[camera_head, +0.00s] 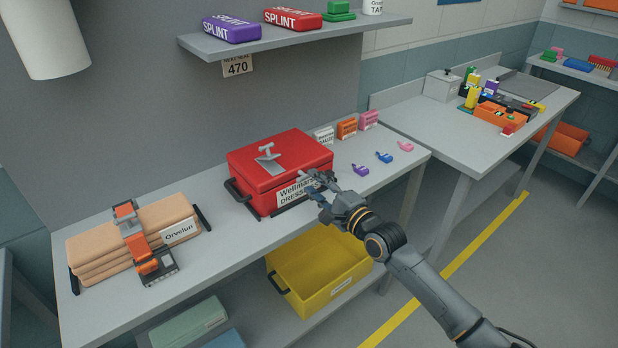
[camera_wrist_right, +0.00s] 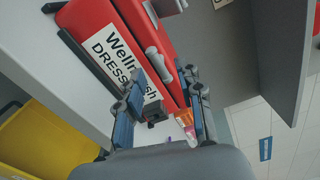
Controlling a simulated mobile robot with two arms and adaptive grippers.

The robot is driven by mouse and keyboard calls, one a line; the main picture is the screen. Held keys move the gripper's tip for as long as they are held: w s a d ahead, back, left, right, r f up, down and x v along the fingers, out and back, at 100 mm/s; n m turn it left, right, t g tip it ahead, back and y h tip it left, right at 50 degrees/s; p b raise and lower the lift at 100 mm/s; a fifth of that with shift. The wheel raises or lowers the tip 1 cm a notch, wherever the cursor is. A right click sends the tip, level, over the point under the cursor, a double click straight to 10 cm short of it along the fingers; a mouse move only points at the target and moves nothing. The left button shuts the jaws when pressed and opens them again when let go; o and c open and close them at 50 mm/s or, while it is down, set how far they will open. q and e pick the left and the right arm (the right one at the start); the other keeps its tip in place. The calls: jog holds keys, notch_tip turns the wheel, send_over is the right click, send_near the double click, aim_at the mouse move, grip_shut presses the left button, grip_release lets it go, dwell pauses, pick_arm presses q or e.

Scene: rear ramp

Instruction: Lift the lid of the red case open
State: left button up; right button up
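The red case (camera_head: 244,185) stands on the grey bench with its lid (camera_head: 305,150) down. A grey T-shaped fitting (camera_head: 267,156) sits on the lid, and a white label is on the front. My right gripper (camera_head: 318,184) is at the front right of the case, close to the lid's edge and partly covering the label. In the right wrist view the red case (camera_wrist_right: 95,18) lies beyond the two spread fingers (camera_wrist_right: 166,98). A grey bar on the case shows between them; I cannot tell whether the fingers touch the case. My left gripper is not in view.
Strapped tan bundles (camera_head: 105,245) lie left of the case. Small boxes (camera_head: 347,128) and coloured clips (camera_head: 384,157) are to its right. A shelf (camera_head: 300,38) hangs above and behind. A yellow bin (camera_head: 325,275) sits below the bench.

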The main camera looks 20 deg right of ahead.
jog(key=shift+x, duration=1.5)
grip_shut()
